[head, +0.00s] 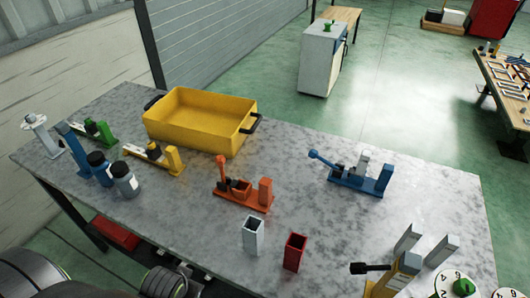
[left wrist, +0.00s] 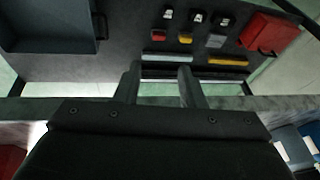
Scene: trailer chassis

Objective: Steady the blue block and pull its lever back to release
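The blue block (head: 362,180) stands on the grey table right of the middle in the head view. It has a flat blue base, a blue post at its right end and a pale grey piece near its middle. Its blue lever (head: 322,160) slants up to the left and ends in a round knob. No gripper is near it. My left gripper (left wrist: 158,80) shows in the left wrist view, its two fingers apart with nothing between them. My right gripper is in neither view.
Similar orange (head: 243,194), yellow (head: 154,155) and green (head: 98,133) lever blocks stand to the left. A yellow crate (head: 203,138) stands at the back. White (head: 254,236) and red (head: 294,252) open holders stand in front. The table around the blue block is clear.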

